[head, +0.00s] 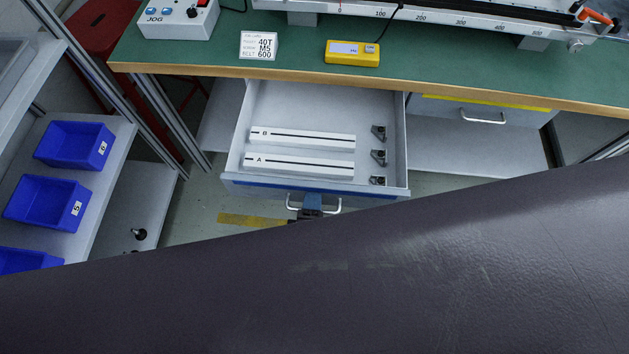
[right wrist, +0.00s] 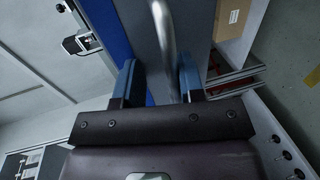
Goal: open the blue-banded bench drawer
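The blue-banded drawer (head: 234,172) is pulled out from under the bench in the head view. Its blue band (head: 270,187) runs along the front and also shows in the right wrist view (right wrist: 108,28). The silver handle (head: 335,205) is on its front face. My right gripper (head: 311,206) is at the handle's middle. In the right wrist view, the handle bar (right wrist: 165,40) passes between the two blue fingers of my right gripper (right wrist: 160,80), which stand apart with a gap beside the bar. My left gripper is not in view.
The drawer holds two white bars marked A (head: 300,167) and B (head: 300,139) and small dark brackets (head: 379,156). A yellow-banded drawer (head: 480,112) at the right is closed. Blue bins (head: 75,145) stand on a shelf at the left. My dark arm covers the lower head view.

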